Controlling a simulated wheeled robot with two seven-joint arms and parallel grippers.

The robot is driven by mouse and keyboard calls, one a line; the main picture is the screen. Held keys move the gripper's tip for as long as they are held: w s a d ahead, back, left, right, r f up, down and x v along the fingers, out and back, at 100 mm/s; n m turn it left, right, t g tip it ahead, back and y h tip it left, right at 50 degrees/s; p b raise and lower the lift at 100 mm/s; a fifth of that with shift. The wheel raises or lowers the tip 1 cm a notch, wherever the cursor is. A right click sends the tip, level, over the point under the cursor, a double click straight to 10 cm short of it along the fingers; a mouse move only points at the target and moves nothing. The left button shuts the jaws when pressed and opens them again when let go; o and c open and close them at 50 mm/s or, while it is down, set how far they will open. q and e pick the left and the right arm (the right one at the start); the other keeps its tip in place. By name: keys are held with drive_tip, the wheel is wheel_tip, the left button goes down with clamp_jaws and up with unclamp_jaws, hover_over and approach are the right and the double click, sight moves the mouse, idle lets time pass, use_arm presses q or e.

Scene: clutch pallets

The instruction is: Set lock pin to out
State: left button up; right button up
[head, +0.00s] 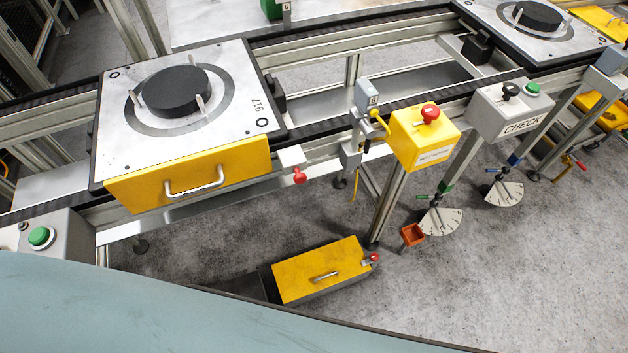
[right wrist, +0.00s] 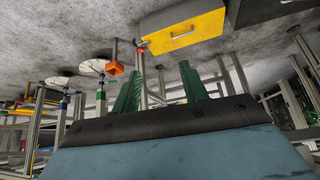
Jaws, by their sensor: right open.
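A red knob on a small pale block (head: 299,175), which looks like a lock pin, sits at the rail beside the yellow front of the near pallet (head: 115,150). How far it is pulled out cannot be told. A second red knob (head: 371,258) sits at the right end of a yellow-lidded box (head: 310,272) low near the floor. In the right wrist view this yellow box (right wrist: 185,35) and its red knob (right wrist: 141,49) show near the top. My right gripper (right wrist: 161,80) is open, with two green fingers apart and nothing between them. My left gripper is in neither view.
A yellow emergency-stop box (head: 420,150), a grey CHECK box (head: 500,118) and a grey box with a green button (head: 40,237) stand along the conveyor rail. Grey floor (head: 540,270) is open at right.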

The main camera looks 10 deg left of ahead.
drive_tip(key=w+a+r+n+t+y+p, duration=0.1)
drive_tip(key=w+a+r+t+y, duration=0.1)
drive_tip(key=w+a+r, duration=0.4)
drive_tip(key=w+a+r+t+y, duration=0.15)
drive_tip(key=a+r, duration=0.25)
drive_tip(key=r, duration=0.4)
drive_tip(key=n+t+y+p, duration=0.1)
drive_tip(key=t+y+p, duration=0.1)
drive_tip(key=t+y, duration=0.3)
approach(301, 180)
drive_tip(key=shift+t+h, duration=0.25)
drive_tip(key=shift+h, duration=0.3)
drive_tip(key=b+x, duration=0.1)
drive_tip(key=x, duration=0.6)
drive_tip(key=shift+s+a, duration=0.15)
drive_tip(key=shift+a, duration=0.05)
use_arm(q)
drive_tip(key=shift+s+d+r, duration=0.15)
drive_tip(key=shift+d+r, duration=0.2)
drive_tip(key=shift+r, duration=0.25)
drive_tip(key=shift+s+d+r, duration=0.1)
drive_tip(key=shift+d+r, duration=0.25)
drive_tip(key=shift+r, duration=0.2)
use_arm(e)
drive_tip(key=shift+w+a, duration=0.35)
drive_tip(key=shift+w, duration=0.1)
clamp_jaws()
